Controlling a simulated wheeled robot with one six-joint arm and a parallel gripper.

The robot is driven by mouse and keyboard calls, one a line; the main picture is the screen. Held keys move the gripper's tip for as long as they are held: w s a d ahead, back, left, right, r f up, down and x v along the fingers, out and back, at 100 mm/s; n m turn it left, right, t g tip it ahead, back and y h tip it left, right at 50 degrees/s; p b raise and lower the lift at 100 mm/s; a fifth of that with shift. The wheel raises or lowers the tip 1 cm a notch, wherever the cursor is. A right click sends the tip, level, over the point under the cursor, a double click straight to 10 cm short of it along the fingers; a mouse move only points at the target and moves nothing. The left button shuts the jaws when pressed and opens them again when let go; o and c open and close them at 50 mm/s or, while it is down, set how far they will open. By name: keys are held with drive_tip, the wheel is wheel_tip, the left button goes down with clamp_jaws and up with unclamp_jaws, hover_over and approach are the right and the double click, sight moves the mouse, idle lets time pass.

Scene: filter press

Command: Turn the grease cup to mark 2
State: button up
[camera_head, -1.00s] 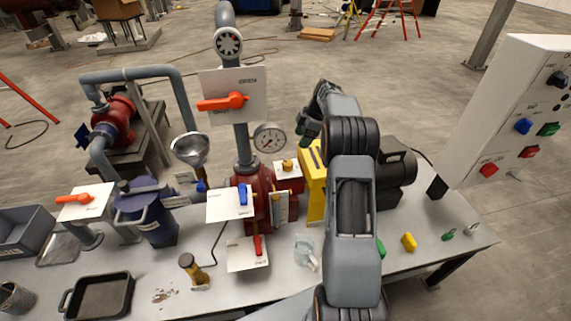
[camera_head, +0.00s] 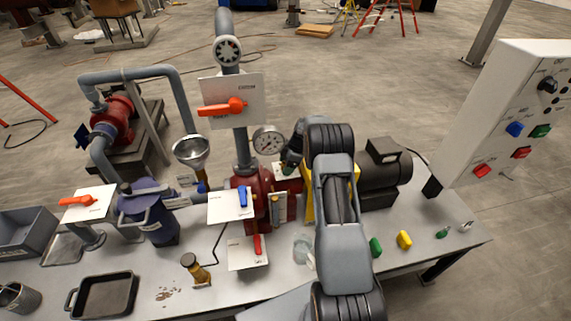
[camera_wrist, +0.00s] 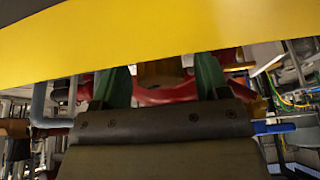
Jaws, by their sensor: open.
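The grease cup appears to be the brass-brown piece (camera_wrist: 160,72) between my two green fingertips in the wrist view. Its upper part is cut off by a yellow band. In the head view my gripper (camera_head: 289,167) is over the spot of the cup's white plate and hides both the cup and its marks. In the wrist view my gripper (camera_wrist: 161,82) is open, with one finger on each side of the brass piece. I cannot tell whether either finger touches it. No mark is readable.
The yellow guard (camera_wrist: 150,35) crosses the wrist view close by. A pressure gauge (camera_head: 268,140) stands left of my gripper, beside the red pump body (camera_head: 262,182). A dark motor (camera_head: 382,183) is to the right. The control box (camera_head: 515,115) stands far right.

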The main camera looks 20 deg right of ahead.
drive_tip(key=shift+c, duration=0.3)
drive_tip(key=c, duration=0.9)
drive_tip(key=shift+o, duration=0.2)
drive_tip(key=shift+f, duration=0.1)
drive_tip(key=shift+f+m+b, duration=0.1)
drive_tip(key=shift+m+b, duration=0.2)
drive_tip(key=shift+b, duration=0.25)
drive_tip(key=shift+f+m+t+b, duration=0.15)
drive_tip(key=shift+m+t+b, duration=0.25)
drive_tip(key=shift+b, duration=0.65)
drive_tip(key=m+b, duration=0.2)
drive_tip(key=b, duration=0.1)
drive_tip(key=shift+m+t+h+b, duration=0.3)
drive_tip(key=shift+m+t+b, duration=0.05)
drive_tip(key=shift+m+t, duration=0.05)
drive_tip(key=m+h+b, duration=0.1)
drive_tip(key=m+b, duration=0.2)
drive_tip(key=shift+t, duration=0.4)
drive_tip(key=shift+r+m+t+h+b, duration=0.15)
drive_tip(key=shift+m+h+b, duration=0.25)
drive_tip(key=shift+m, duration=0.55)
drive_tip(key=shift+r+m+t+h+b, duration=0.2)
drive_tip(key=shift+m+b, duration=0.25)
drive_tip(key=shift+m, duration=0.5)
